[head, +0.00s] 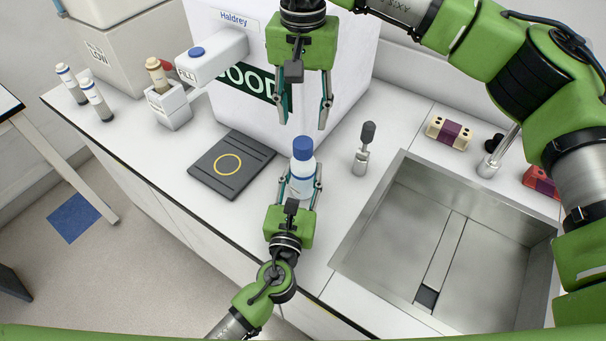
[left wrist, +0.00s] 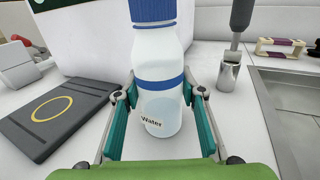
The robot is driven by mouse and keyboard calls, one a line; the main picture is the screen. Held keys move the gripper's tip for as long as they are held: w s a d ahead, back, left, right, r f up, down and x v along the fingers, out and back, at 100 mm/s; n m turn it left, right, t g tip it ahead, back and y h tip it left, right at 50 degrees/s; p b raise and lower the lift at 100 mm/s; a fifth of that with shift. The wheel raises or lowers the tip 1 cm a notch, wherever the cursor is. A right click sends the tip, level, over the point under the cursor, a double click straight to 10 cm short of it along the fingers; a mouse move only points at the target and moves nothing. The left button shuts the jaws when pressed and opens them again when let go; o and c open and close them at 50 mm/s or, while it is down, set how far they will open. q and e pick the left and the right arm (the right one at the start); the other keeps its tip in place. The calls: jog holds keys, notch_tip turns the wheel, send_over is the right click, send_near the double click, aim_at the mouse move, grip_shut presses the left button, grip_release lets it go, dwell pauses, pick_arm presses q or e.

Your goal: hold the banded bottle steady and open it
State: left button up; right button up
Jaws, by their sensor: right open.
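The banded bottle (head: 301,179) is white with a blue cap and stands upright on the counter. In the left wrist view the bottle (left wrist: 160,100) shows a blue band and a "Water" label. My left gripper (head: 302,186) has one finger on each side of the bottle's body; whether the pads press on it is unclear. Its fingers also flank the bottle in the left wrist view (left wrist: 160,92). My right gripper (head: 304,120) hangs above the bottle, pointing down, open and empty. Its fingertips are apart from the blue cap (head: 303,148).
A dark pad with a yellow ring (head: 232,165) lies left of the bottle. A grey-handled tool in a metal holder (head: 362,150) stands to the right, before the sink (head: 440,250). A white machine (head: 245,105) stands behind. Small vials (head: 97,100) stand at far left.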

aim_at(303, 142)
jog(key=m, duration=0.5)
jog(key=shift+s+a+r, duration=0.15)
jog(key=m, duration=0.3)
jog(key=shift+s+a+r+m+y, duration=0.1)
jog(key=shift+m+y, duration=0.2)
jog(key=m, duration=0.5)
jog(key=shift+s+a+r, duration=0.15)
jog(key=shift+s+r, duration=0.05)
jog(key=m, duration=0.3)
jog(key=shift+s+r+m+g, duration=0.1)
jog(key=shift+m+g, duration=0.2)
jog(key=shift+m, duration=0.1)
jog(key=m, duration=0.5)
jog(key=shift+s+a+r+y, duration=0.15)
jog(key=shift+y, duration=0.15)
jog(key=m, duration=0.4)
jog(key=shift+s+a+r, duration=0.1)
jog(key=shift+r, duration=0.05)
jog(key=m, duration=1.5)
jog(key=shift+m, duration=0.4)
jog(key=m, duration=0.3)
jog(key=shift+w+d+f, duration=0.3)
jog(key=shift+w+f, duration=0.05)
jog(key=shift+f, duration=0.05)
jog(key=m, duration=0.2)
jog(key=w+f+m+h, duration=0.1)
jog(key=m, duration=0.1)
jog(key=shift+d, duration=0.35)
jog(key=shift+f, duration=3.95)
